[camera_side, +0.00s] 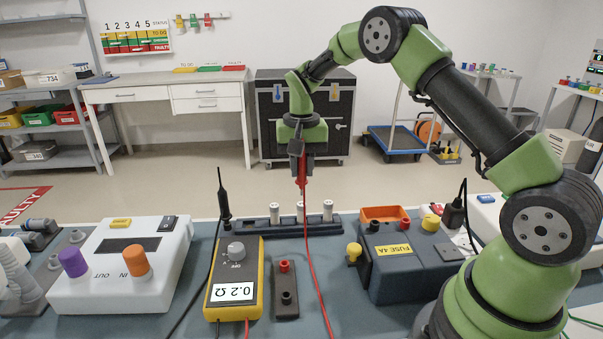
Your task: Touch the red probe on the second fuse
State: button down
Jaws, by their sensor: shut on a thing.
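My gripper (300,155) is shut on the red probe (302,172) and points down over the fuse rack. Three pale fuses stand upright in the dark rack (250,229): a left one (274,213), a middle one (300,212) and a right one (327,210). The red probe is in line with the middle fuse in this view, its lower end just above or at that fuse's top. I cannot tell whether they touch. The black probe (222,196) stands upright at the rack's left end.
A red lead (312,262) hangs from the probe across the bench. A small dark block with a red socket (285,285) sits in front of the rack. A white box with purple and orange knobs (125,265) is left; a dark FUSE 4A box (410,265) is right.

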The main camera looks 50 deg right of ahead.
jog(key=shift+r, duration=2.4)
